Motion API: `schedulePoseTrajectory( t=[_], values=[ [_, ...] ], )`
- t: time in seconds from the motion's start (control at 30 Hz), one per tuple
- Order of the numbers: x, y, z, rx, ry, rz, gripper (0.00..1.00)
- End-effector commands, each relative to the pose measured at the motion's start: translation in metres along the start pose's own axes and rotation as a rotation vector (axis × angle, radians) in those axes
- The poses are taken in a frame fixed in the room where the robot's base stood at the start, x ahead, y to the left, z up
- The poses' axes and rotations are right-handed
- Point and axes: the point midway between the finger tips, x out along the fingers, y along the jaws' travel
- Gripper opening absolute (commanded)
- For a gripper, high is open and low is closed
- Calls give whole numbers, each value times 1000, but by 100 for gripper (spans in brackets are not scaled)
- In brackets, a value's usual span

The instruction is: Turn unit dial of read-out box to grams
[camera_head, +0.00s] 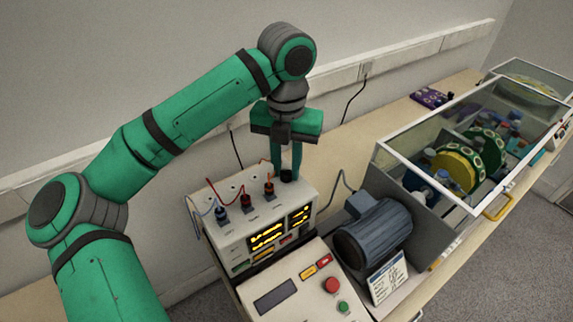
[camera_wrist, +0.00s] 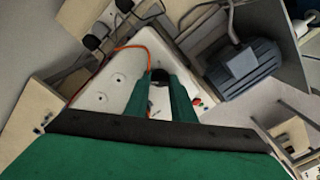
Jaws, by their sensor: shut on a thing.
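The cream read-out box (camera_head: 240,242) stands on the bench in the head view, with glowing yellow digits on its front. In the wrist view, the box's pale top (camera_wrist: 100,88) lies below my gripper. The black unit dial (camera_head: 287,177) sits at the right rear of the box's top. My gripper (camera_head: 288,168) points down, with its green fingers shut on the dial. In the wrist view, the dial's round dark top (camera_wrist: 160,75) shows between the fingertips of my gripper (camera_wrist: 161,83). The fingers hide the dial's sides, and I cannot read its setting.
Cable plugs (camera_head: 246,200) with blue and red leads stand on the box's top, left of my fingers. A control box (camera_head: 290,285) with red and green buttons stands in front. A grey motor (camera_head: 374,237) and a glass-covered rotor rig (camera_head: 470,160) are to the right.

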Motion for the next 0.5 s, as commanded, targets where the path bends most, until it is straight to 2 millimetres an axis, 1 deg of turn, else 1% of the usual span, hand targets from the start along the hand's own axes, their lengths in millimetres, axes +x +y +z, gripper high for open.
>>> schedulePoseTrajectory(
  t=[0.27,0.5],
  values=[
    [0,0,0,78,0,2,0],
    [-1,0,0,257,0,2,0]
  ],
)
